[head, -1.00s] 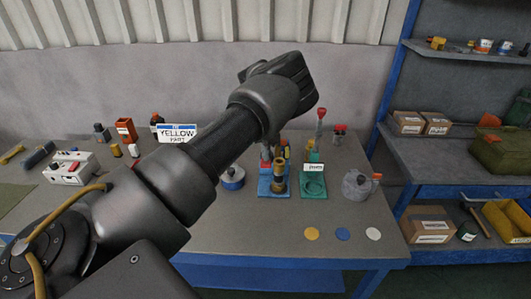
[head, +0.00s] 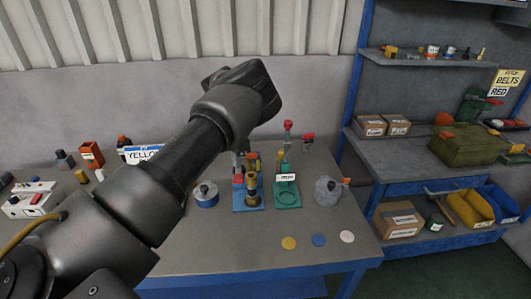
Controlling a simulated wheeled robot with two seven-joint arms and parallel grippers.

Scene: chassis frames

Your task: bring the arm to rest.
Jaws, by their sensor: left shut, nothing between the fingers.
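My left arm (head: 170,180) comes in from the lower left and reaches up over the workbench. Its dark gripper (head: 247,85) is at the upper end, raised in front of the grey wall. It is shut and empty, and clear of the things on the bench. Its fingertips are hard to make out from this angle. My right gripper is not in view.
The workbench (head: 220,252) carries a blue fixture (head: 248,207), a green fixture (head: 287,196), a grey round part (head: 327,191) and several coloured discs. A blue shelf rack (head: 410,187) with boxes stands at the right. The yellow sign is partly behind my arm.

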